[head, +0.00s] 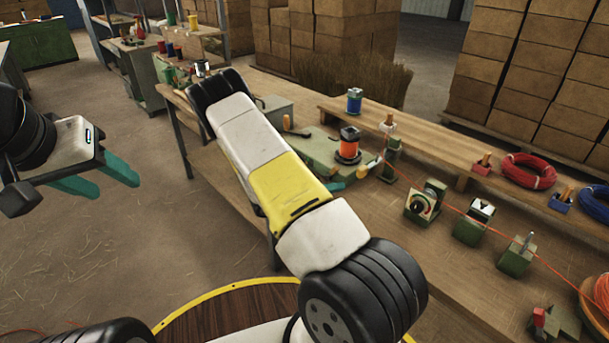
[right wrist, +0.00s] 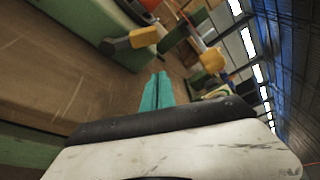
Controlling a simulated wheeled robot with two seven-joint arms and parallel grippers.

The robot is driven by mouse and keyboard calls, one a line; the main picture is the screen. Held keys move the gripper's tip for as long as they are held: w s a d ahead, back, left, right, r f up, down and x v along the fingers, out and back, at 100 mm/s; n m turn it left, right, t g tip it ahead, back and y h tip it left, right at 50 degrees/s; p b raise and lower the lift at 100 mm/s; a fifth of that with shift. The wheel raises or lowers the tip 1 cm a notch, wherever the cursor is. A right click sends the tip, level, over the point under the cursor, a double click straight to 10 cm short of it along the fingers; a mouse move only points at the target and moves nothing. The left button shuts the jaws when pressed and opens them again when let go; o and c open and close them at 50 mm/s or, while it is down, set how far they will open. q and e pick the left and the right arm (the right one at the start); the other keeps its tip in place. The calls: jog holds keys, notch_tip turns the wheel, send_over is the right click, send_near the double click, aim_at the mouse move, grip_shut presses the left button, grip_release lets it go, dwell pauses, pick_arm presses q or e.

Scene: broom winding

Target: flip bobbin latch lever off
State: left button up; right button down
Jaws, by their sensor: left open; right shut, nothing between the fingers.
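An orange bobbin (head: 348,146) stands on a green machine base (head: 310,150) on the workbench. In the head view, a dark lever with a brown handle (head: 288,122) is left of it, and a yellow knob (head: 362,172) is right and in front. The right wrist view shows a dark-ended yellow handle (right wrist: 144,37) and a rounded yellow piece (right wrist: 209,61); which is the latch lever I cannot tell. My right gripper (right wrist: 158,90) is shut and empty, below and between these two. In the head view my arm mostly hides it. My left gripper (head: 100,178) is open and empty, left of the bench.
Small green guide blocks (head: 425,202) stand right of the machine along an orange strand. A raised shelf (head: 430,140) behind holds a blue spool (head: 354,101) and a red coil (head: 528,170). Stacked cartons (head: 520,60) stand beyond. Open floor lies left of the bench.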

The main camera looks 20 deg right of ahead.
aim_at(334, 170)
jog(key=shift+w+d+f, duration=0.15)
jog(key=shift+w+d, duration=0.05)
jog(key=shift+d, duration=0.65)
jog(key=shift+w+a+r, duration=0.4)
jog(key=shift+w+r, duration=0.1)
jog(key=shift+w, duration=0.25)
jog(key=shift+w+a+r, duration=0.4)
jog(key=shift+w+r, duration=0.1)
jog(key=shift+w, duration=0.25)
jog(key=shift+r, duration=0.1)
